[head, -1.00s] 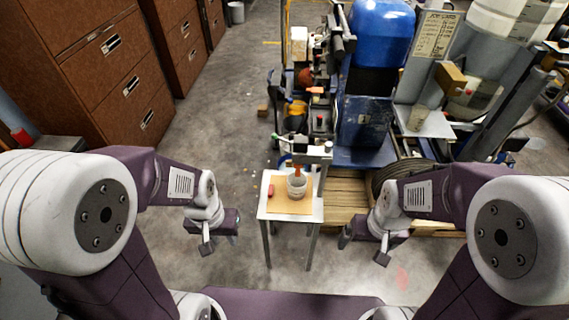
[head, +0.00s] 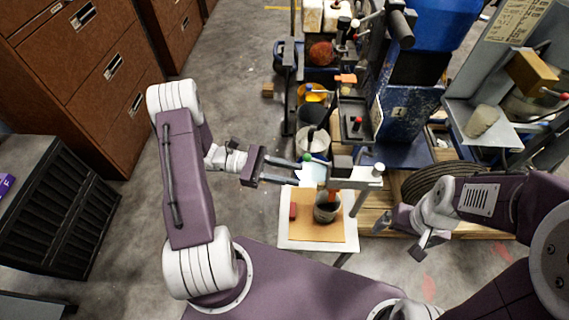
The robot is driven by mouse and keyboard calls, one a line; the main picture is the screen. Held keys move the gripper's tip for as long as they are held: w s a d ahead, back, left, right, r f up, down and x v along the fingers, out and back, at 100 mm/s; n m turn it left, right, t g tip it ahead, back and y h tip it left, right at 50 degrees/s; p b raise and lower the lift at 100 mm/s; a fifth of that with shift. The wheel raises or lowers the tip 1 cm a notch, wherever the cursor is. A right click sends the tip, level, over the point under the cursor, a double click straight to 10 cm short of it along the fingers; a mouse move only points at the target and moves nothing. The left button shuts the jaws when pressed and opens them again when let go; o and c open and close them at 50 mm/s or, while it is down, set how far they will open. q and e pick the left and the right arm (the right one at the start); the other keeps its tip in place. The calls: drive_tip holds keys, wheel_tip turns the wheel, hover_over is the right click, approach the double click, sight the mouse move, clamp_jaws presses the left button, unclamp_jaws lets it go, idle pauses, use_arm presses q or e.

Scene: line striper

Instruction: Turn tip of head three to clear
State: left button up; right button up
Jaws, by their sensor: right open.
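The striper's spray head (head: 345,172) is a grey and white block on a bar above a small table. An orange tip (head: 332,187) points down from it over a dark cup (head: 326,210). I cannot read which head is number three or how its tip is turned. My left gripper (head: 299,173) reaches in from the left with its two fingers apart. Its fingertips are just left of the head, by a green knob (head: 307,157); contact cannot be told. My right gripper (head: 408,232) is open and empty, low to the right of the table.
The small table (head: 285,243) carries a cardboard sheet (head: 305,228) and a red block (head: 293,210). Brown cabinets (head: 80,70) line the left. A wooden pallet lies right of the table.

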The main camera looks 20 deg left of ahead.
use_arm(q)
wheel_tip(320, 180, down, 4)
drive_tip(key=s+a+n+t, duration=0.2)
drive_tip(key=a+n+t, duration=0.1)
drive_tip(key=x, duration=1)
drive_tip(key=shift+f, duration=0.3)
use_arm(e)
drive_tip(key=shift+s+d+f, duration=0.25)
drive_tip(key=shift+s+f, duration=0.1)
drive_tip(key=shift+f, duration=0.15)
use_arm(q)
drive_tip(key=shift+w, duration=0.1)
use_arm(e)
drive_tip(key=shift+r, duration=0.15)
use_arm(q)
clamp_jaws()
